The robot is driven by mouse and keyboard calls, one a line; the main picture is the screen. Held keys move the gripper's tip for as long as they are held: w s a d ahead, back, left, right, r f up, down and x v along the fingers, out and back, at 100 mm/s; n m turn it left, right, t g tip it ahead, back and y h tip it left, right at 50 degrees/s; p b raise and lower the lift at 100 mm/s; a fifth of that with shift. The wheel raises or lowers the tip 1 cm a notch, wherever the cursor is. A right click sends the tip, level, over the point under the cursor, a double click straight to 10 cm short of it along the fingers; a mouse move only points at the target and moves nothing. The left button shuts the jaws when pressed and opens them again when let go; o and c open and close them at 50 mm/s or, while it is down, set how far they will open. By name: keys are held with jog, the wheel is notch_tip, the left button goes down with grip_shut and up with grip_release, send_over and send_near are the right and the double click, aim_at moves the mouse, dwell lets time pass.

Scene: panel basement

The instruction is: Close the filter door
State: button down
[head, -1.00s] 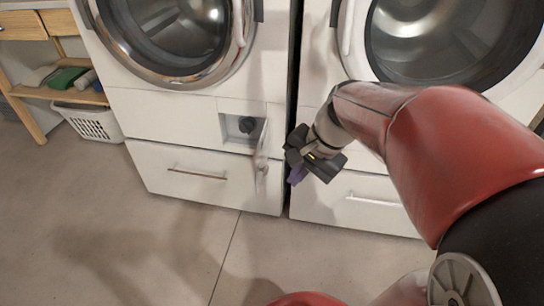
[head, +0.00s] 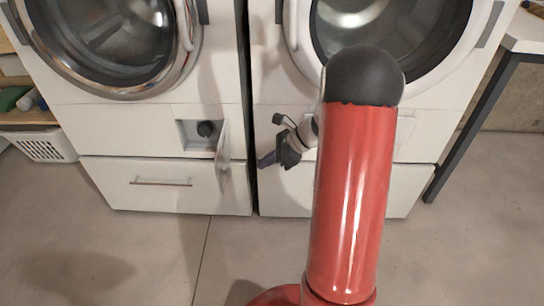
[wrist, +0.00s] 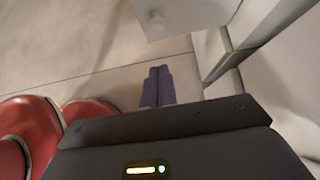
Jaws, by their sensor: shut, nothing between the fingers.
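The filter door (head: 223,155) is a small white flap on the left washing machine. It stands open, sticking out from the right side of a square recess with a dark round filter knob (head: 206,129). My gripper (head: 265,161) is to the right of the door, in front of the right machine, with a visible gap between them. Its purple fingers are shut together and empty, and they point left in the head view. In the wrist view the closed fingers (wrist: 157,87) are over the floor. A pale part beyond them cannot be identified for certain.
A closed drawer (head: 105,185) with a bar handle is below the recess. The right machine (head: 272,195) stands close beside the left one. A white basket (head: 45,146) is at the far left and a dark table leg (head: 465,125) at the right. The floor in front is clear.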

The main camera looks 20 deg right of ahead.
aim_at(223, 156)
jog(key=w+a+f, duration=0.3)
jog(key=a, duration=0.3)
jog(key=shift+a, duration=0.35)
jog(key=shift+w+a, duration=0.1)
jog(key=shift+a, duration=0.05)
